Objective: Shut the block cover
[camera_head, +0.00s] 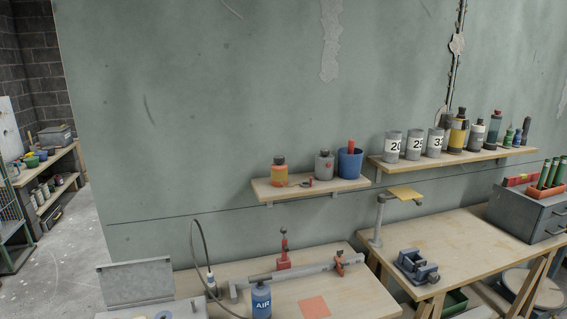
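A flat grey panel (134,284), which looks like the block cover, stands raised and leaning slightly back at the lower left. It rises from the back of a grey block (186,308) at the bottom edge. The front of the block is cut off by the frame. Neither of my grippers is in view.
A blue AIR bottle (261,300), a black hose (202,240) and a long grey bar (300,272) stand close right of the block. An orange square (314,307) lies on the wooden bench (350,290). Wall shelves (310,189) hold bottles; a vise (417,267) sits right.

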